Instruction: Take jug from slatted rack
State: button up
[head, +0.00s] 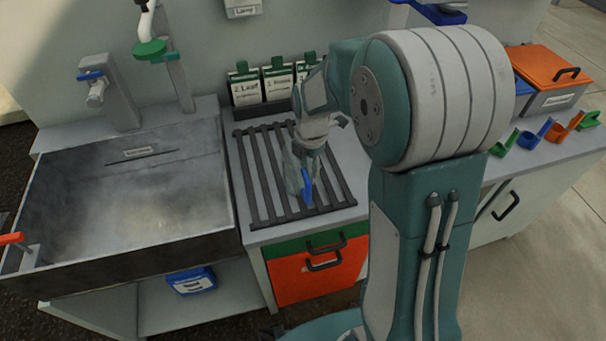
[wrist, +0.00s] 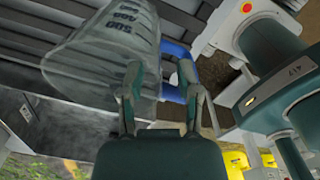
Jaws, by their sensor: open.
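The jug (head: 293,178) is clear grey with a blue handle (head: 307,188). It stands on the dark slatted rack (head: 277,219), toward the rack's front right. In the wrist view the jug (wrist: 105,40) shows dark volume numbers at upper left, and its blue handle (wrist: 180,52) is near the fingertips. My gripper (head: 312,148) is right above and behind the jug in the head view, partly covering its top. In the wrist view my gripper (wrist: 160,78) is open, with the handle side of the jug in line with its gap. I cannot tell if the fingers touch it.
A steel sink (head: 50,265) lies left of the rack, with a green-ringed tap (head: 150,50) above. Coloured scoops (head: 535,135) and an orange-lidded box (head: 550,70) are at right. An orange drawer (head: 305,278) is below.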

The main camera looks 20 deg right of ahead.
jog(key=f, duration=0.2)
jog(key=shift+a+f, duration=0.35)
jog(key=shift+f, duration=0.05)
jog(key=shift+a+f, duration=0.25)
jog(key=shift+f, duration=0.15)
jog(key=shift+d, duration=0.2)
jog(key=shift+c, duration=0.4)
jog(key=shift+d, duration=0.15)
grip_shut()
jog(key=shift+a+r, duration=0.1)
jog(key=shift+a, duration=0.1)
